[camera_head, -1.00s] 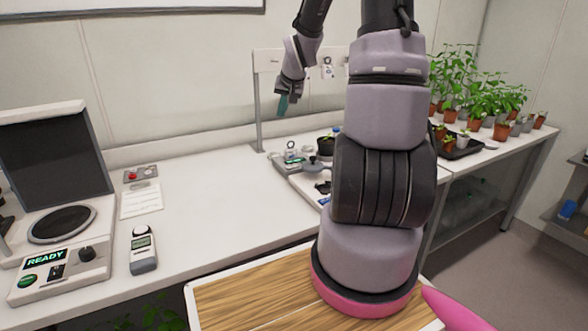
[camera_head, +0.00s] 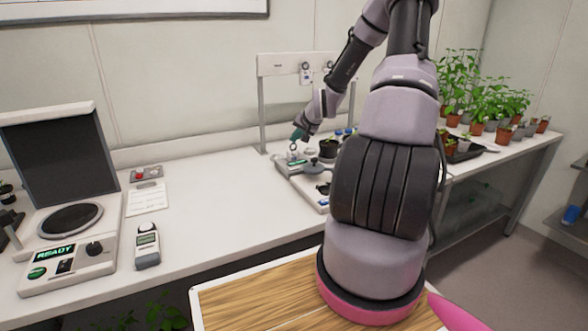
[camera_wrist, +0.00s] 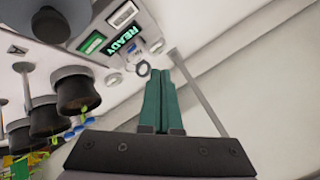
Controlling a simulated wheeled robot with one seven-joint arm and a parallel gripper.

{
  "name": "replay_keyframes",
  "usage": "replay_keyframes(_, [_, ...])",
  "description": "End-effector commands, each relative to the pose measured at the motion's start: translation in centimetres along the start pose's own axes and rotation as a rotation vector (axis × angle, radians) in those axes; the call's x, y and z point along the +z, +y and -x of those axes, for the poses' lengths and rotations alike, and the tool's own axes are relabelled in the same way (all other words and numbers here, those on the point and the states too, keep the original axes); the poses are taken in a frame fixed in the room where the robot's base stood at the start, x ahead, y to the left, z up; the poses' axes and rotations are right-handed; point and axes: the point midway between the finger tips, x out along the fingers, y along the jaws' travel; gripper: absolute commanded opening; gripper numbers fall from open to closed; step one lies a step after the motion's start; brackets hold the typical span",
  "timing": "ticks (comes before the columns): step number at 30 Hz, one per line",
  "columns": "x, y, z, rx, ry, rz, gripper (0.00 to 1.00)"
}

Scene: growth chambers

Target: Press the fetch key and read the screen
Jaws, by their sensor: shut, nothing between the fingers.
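My gripper (camera_head: 297,135) is shut and empty, with its green fingers tilted down above the equipment (camera_head: 287,168) at the middle of the bench. In the wrist view the fingers (camera_wrist: 164,76) lie together, their tips near a small ring. A panel (camera_wrist: 110,28) there has a lit READY screen (camera_wrist: 122,40) and a smaller green display. Another lit READY screen (camera_head: 55,253) is on the instrument at the left, with a green round button (camera_head: 37,272) and a black knob (camera_head: 94,248). I cannot make out a label naming the fetch key.
A handheld meter (camera_head: 147,245), a paper sheet (camera_head: 148,199) and a small box with a red button (camera_head: 147,174) lie on the left bench. A post frame (camera_head: 261,105) stands behind my gripper. Dark pots (camera_wrist: 75,92) are close by.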

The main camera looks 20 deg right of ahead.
Motion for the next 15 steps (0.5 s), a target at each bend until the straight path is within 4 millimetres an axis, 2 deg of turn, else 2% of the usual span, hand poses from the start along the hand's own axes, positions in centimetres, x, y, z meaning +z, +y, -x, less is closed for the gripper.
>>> replay_keyframes(7, [0.7,0.7,-0.9,0.000,-0.003,-0.001,0.00])
replay_keyframes(15, [2.7,2.6,-3.6,0.000,-0.004,-0.001,0.00])
